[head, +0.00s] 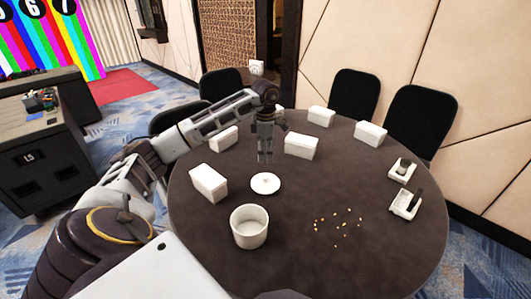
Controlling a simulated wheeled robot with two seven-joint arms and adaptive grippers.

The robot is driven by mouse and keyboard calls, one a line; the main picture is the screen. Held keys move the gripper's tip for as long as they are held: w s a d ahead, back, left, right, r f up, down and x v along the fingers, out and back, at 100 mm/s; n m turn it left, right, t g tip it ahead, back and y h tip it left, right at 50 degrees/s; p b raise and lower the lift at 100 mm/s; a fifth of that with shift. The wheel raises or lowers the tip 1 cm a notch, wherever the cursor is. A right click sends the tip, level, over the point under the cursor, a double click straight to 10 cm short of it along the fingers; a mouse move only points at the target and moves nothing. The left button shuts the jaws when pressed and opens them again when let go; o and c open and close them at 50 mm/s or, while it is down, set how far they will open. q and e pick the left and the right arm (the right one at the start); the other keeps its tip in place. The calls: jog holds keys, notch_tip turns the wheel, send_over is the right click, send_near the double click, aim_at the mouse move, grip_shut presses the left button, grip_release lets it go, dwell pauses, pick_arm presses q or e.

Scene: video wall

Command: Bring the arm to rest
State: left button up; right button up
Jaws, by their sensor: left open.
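My left arm comes in from the left and reaches over the round brown table (300,250). My left gripper (265,157) points down, open and empty, just beyond a small white dish (265,184); its exact height above the table is hard to tell. A white cup-like pot (249,227) stands nearer to me. Small light-coloured bits (338,228) lie scattered on the table to the right of the pot. My right gripper is not in view.
Several white boxes (209,182) stand around the table, one (302,146) close right of the gripper. Two white trays with dark items (404,205) sit at the right edge. Black chairs (422,112) stand behind. A dark desk (42,140) is at the left.

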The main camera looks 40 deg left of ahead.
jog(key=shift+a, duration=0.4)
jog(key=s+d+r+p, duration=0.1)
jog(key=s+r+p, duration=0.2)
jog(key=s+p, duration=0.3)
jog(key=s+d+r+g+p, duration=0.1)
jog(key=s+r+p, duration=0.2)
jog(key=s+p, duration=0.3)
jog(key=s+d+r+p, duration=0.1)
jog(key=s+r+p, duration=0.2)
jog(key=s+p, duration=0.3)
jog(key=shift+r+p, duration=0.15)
jog(key=shift+p, duration=1.5)
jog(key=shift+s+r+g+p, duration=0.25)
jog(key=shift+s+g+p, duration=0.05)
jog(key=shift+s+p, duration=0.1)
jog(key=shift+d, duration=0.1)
